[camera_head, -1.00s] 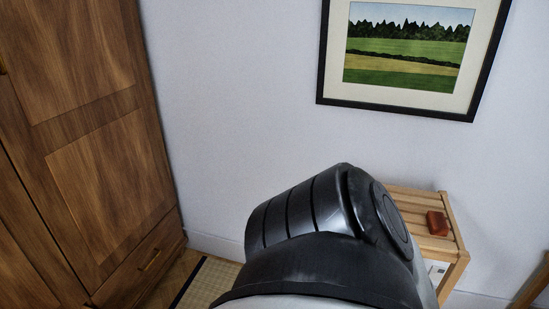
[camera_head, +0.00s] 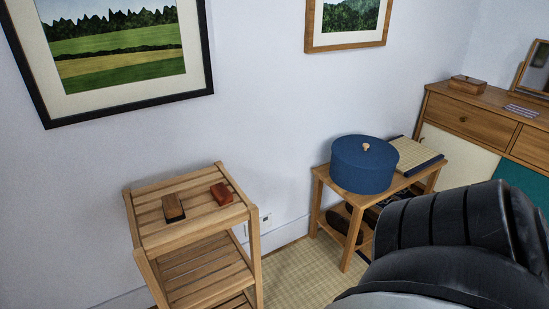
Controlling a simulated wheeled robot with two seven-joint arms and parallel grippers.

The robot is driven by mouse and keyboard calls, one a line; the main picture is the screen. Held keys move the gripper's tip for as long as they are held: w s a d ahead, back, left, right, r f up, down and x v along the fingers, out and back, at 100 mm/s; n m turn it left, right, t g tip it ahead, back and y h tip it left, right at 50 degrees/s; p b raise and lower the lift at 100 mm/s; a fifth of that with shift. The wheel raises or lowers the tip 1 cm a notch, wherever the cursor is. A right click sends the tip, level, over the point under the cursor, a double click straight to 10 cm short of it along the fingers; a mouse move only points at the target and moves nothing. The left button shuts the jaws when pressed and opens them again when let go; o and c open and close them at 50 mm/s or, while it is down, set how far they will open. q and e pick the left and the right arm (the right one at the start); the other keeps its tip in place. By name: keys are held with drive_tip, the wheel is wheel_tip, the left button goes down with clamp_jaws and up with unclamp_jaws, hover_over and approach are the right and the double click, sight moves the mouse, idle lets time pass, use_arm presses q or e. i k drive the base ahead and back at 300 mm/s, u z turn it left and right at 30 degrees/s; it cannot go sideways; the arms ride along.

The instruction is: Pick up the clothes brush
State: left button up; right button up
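A dark brush-like block with a lighter wooden edge (camera_head: 173,208) lies on the slatted top of a wooden rack (camera_head: 187,184); it looks like the clothes brush. A smaller reddish-brown block (camera_head: 221,193) lies to its right on the same top, apart from it. I cannot tell for sure what the reddish block is. Part of my own dark arm fills the lower right. Neither of my grippers shows.
Right of the rack stands a low wooden bench (camera_head: 317,177) with a round blue box (camera_head: 362,166) on top and dark shoes (camera_head: 339,220) below. A wooden cabinet (camera_head: 478,118) stands at the far right. Framed pictures hang on the wall. Matted floor (camera_head: 305,273) shows between rack and bench.

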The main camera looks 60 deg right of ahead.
sight(173, 210)
drive_tip(key=z, duration=0.5)
drive_tip(key=k, duration=1.05)
drive_tip(key=z, duration=0.6)
drive_tip(key=i, duration=0.85)
drive_tip(key=u, duration=0.45)
drive_tip(key=i, duration=0.8)
drive_tip(key=u, duration=0.9)
